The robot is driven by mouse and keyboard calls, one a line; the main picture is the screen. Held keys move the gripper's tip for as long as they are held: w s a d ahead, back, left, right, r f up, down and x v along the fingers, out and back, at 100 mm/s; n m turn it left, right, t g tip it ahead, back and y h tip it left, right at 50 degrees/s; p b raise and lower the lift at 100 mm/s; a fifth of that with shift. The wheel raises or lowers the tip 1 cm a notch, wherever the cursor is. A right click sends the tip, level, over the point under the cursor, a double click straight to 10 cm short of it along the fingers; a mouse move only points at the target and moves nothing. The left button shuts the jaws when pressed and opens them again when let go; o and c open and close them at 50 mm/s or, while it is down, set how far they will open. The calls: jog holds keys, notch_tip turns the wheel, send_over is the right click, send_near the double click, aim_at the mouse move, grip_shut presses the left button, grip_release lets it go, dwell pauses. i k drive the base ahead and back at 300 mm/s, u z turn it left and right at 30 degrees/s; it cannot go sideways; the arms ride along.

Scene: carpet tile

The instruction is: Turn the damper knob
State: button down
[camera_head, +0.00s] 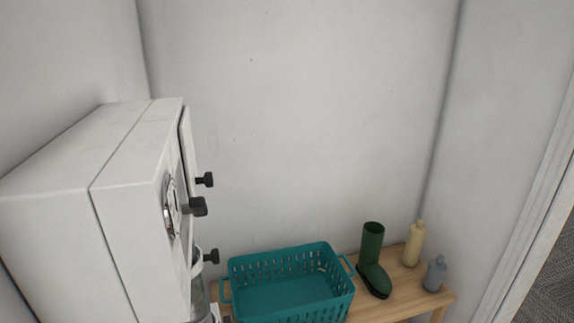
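A white box-shaped unit (140,200) fills the left side, seen from above and at an angle. Several dark knobs stick out to the right from its front: an upper knob (205,180), a middle knob (197,206) beside a round chrome-rimmed dial (171,206), and a lower knob (211,256). No label shows which is the damper knob. The front face is seen nearly edge-on, so the knobs' turn angles are hard to read. My gripper is not in view, and nothing visible touches the knobs.
A wooden bench (402,293) along the back wall bears a teal basket (290,290), a green boot (372,262), a cream bottle (414,244) and a grey bottle (435,274). A partly hidden clear and white object (199,290) is below the unit's front. Free space lies right of the knobs.

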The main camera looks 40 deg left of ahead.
aim_at(197, 206)
jog(key=i, duration=0.45)
jog(key=u, duration=3.75)
jog(key=k, duration=0.45)
